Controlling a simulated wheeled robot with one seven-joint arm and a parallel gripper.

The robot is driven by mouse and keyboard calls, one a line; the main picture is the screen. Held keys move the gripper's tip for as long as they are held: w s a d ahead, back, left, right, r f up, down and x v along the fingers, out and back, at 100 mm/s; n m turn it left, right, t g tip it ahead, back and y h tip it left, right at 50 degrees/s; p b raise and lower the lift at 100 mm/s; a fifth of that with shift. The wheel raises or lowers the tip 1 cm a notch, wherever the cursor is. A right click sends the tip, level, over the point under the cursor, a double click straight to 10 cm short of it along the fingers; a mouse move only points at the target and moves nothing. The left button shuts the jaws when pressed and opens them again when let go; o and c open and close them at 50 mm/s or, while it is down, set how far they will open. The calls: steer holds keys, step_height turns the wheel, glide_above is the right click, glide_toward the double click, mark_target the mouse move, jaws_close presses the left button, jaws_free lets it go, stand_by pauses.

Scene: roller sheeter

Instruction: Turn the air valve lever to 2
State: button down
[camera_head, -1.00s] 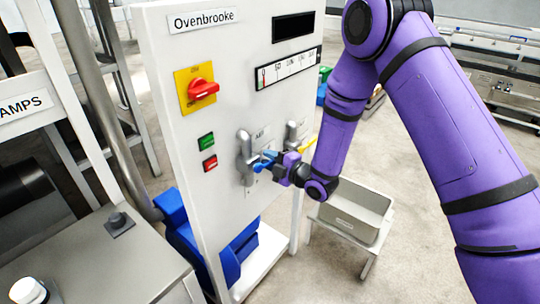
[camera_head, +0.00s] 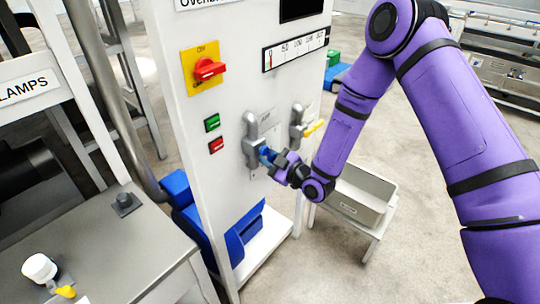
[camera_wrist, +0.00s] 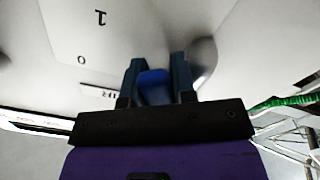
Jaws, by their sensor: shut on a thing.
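The air valve (camera_head: 252,140) is a grey metal fitting on the front of the white cabinet. Its blue lever (camera_head: 267,155) points out toward my gripper (camera_head: 275,161). In the wrist view the blue lever (camera_wrist: 154,86) lies between the two dark fingers of my gripper (camera_wrist: 155,80), which are shut on it. A white label plate with the marks 0 and 1 (camera_wrist: 95,30) shows upside down beside the valve in the wrist view. The mark 2 cannot be made out. Part of the valve body is hidden behind my gripper.
A red rotary switch (camera_head: 208,69) and green and red buttons (camera_head: 214,134) are to the left. A grey bin (camera_head: 357,196) stands on a low stand below right.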

steer(key=shift+s+f, duration=0.1)
steer(key=shift+f, duration=0.05)
stand_by(0.3)
steer(key=c, duration=0.9)
jaws_free()
steer(key=shift+c, duration=0.2)
steer(key=v, duration=1)
steer(key=shift+s+d, duration=0.25)
steer(key=shift+d, duration=0.05)
